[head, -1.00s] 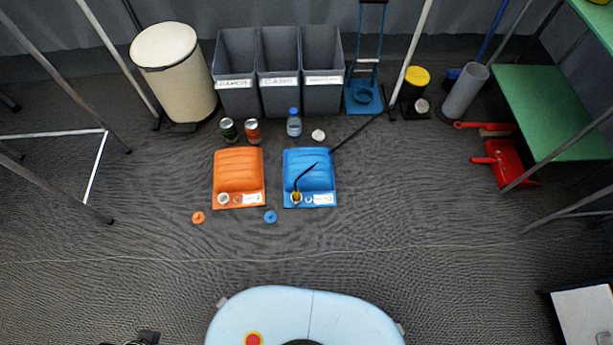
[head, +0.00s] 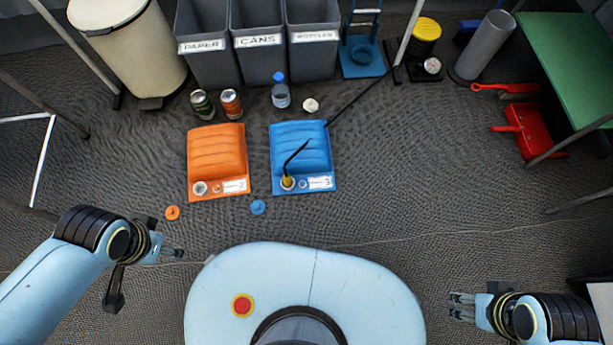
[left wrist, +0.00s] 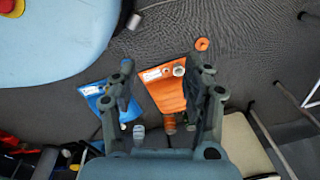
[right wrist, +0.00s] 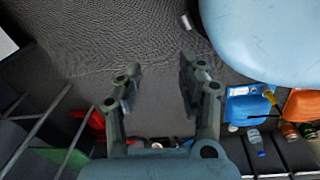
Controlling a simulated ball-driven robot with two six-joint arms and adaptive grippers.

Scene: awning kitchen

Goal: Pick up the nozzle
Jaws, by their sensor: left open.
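The nozzle (head: 288,182) is a small yellow piece at the end of a black hose. It is at the white valve on the front left of the blue cushion (head: 300,146); whether it is seated in the valve I cannot tell. It shows small and yellow in the right wrist view (right wrist: 269,97). My left gripper (head: 180,253) is open and empty, above the floor left of my base, in front of the orange cushion (head: 218,153). My right gripper (head: 455,306) is open and empty, right of my base and well away from the nozzle. Both pairs of fingers stand apart in the wrist views.
A pump (head: 425,38) with a yellow top and gauge stands behind. A blue cap (head: 258,207) and an orange cap (head: 172,212) lie in front of the cushions. Cans, a bottle (head: 281,92) and grey bins (head: 260,40) stand behind. A red dustpan (head: 527,130) lies right. Floor right of the blue cushion is clear.

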